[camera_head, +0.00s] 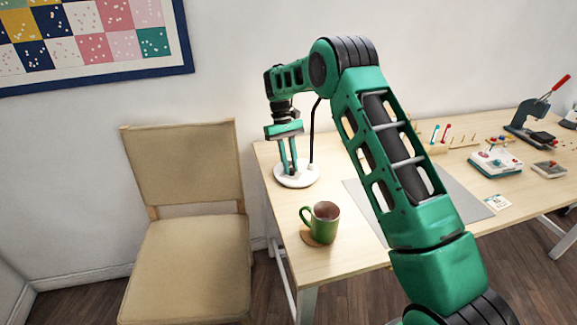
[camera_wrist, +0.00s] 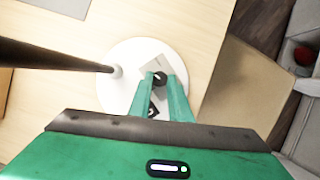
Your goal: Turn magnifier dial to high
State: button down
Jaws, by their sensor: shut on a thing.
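The magnifier's round white base (camera_head: 310,177) stands at the table's left back corner, with a thin dark post rising from it. In the wrist view the base (camera_wrist: 115,92) shows from above, with a pale plate on it. The small black dial (camera_wrist: 159,77) sits on this plate and has a light mark. My gripper (camera_head: 288,172) points down over the base. In the wrist view its two green fingertips (camera_wrist: 160,80) are closed around the dial, one on each side. Which setting the dial points to is too small to read. The magnifier's head is not clearly seen.
A green mug (camera_head: 325,222) stands on a coaster in front of the base. A beige chair (camera_head: 190,250) is left of the table. A grey mat (camera_head: 362,199) lies mid-table, partly behind my arm. Small tools and a red-handled press (camera_head: 530,125) stand at the right.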

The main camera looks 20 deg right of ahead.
jog(key=shift+d+r+m+y, duration=0.1)
jog(key=shift+m+y, duration=0.2)
jog(key=shift+m, duration=0.5)
jog(key=c, duration=1.6)
grip_release()
jog(key=shift+c, duration=0.2)
jog(key=v, duration=1)
jog(key=shift+w+r, duration=0.25)
jog(key=shift+r, duration=0.05)
jog(key=shift+d+r, duration=0.1)
